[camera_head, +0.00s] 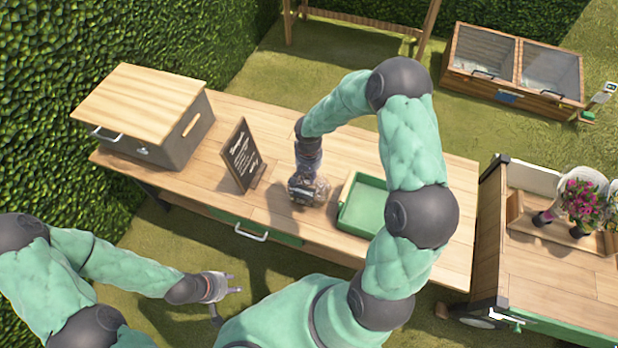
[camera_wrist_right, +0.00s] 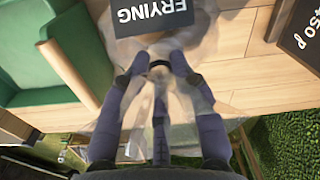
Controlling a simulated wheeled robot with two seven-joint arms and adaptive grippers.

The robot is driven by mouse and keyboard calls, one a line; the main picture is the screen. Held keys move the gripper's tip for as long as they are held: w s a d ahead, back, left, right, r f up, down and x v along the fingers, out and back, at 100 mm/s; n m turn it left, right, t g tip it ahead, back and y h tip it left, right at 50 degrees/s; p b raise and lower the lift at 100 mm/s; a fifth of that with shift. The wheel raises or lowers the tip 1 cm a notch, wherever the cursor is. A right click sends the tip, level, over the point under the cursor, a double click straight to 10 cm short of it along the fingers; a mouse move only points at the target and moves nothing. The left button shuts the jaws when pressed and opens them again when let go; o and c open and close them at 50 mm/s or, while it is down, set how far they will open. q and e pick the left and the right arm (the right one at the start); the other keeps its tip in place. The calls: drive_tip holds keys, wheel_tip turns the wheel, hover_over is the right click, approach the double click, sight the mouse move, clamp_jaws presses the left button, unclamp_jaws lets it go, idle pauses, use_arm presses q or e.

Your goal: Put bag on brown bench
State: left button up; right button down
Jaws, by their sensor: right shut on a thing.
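In the head view my right gripper (camera_head: 306,186) and the bag (camera_head: 321,190) are over the wooden table, left of a green tray; I cannot tell whether the bag touches the tabletop. My left gripper (camera_head: 230,296) is open and empty in front of the table. A brown wooden bench-like frame (camera_head: 360,20) stands on the grass behind, partly cut off.
The wooden table (camera_head: 275,125) holds a lidded box (camera_head: 150,115), a chalkboard sign (camera_head: 241,157) and the green tray (camera_head: 362,205). A wooden cart (camera_head: 560,270) with pink flowers (camera_head: 580,198) stands at right. A glass-lidded wooden planter (camera_head: 512,70) is behind. A hedge borders the left.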

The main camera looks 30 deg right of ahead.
wheel_tip(320, 180, down, 2)
drive_tip(key=shift+w, duration=0.1)
drive_tip(key=shift+f+b, duration=0.1)
drive_tip(key=shift+b, duration=0.2)
drive_tip(key=c, duration=0.9)
unclamp_jaws()
drive_tip(key=shift+c, duration=0.2)
